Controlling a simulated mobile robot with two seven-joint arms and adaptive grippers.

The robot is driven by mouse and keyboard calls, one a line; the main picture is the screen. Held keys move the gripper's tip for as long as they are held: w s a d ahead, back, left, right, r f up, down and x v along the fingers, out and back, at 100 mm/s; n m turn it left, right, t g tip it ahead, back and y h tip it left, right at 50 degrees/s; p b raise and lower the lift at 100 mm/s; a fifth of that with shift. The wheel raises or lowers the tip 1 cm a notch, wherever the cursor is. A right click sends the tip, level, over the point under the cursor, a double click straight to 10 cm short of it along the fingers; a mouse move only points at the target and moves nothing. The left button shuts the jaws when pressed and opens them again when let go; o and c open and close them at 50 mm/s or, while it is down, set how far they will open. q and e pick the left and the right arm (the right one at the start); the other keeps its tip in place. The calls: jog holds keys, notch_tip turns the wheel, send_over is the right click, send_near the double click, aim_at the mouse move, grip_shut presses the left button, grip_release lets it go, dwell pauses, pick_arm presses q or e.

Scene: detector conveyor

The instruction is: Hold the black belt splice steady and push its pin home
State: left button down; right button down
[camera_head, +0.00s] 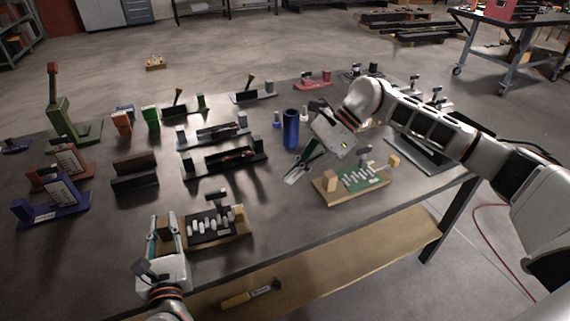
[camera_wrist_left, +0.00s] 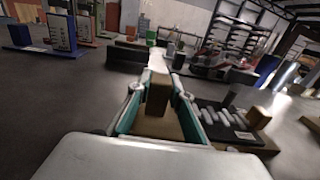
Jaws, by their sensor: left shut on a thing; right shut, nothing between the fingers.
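The black belt splice (camera_head: 203,238) lies on a wooden base near the table's front edge, with a row of pale segments across it. It also shows right of the fingers in the left wrist view (camera_wrist_left: 213,116). My left gripper (camera_head: 167,224) is shut on the wooden block (camera_wrist_left: 158,92) at the splice's left end. A grey upright piece (camera_head: 221,197) stands at its far side; I cannot tell whether it is the pin. My right gripper (camera_head: 295,174) is shut and empty, pointing down-left over the table between the black splice and a green splice (camera_head: 362,178).
A blue cylinder (camera_head: 291,128) stands behind my right gripper. Blue and red stands (camera_head: 50,212) are at the left. A yellow-handled tool (camera_head: 238,299) lies on the lower shelf. The tabletop between the two splices is clear.

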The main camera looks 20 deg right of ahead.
pick_arm(q)
jog(key=c, duration=1.8)
grip_release()
jog(key=shift+o, duration=0.2)
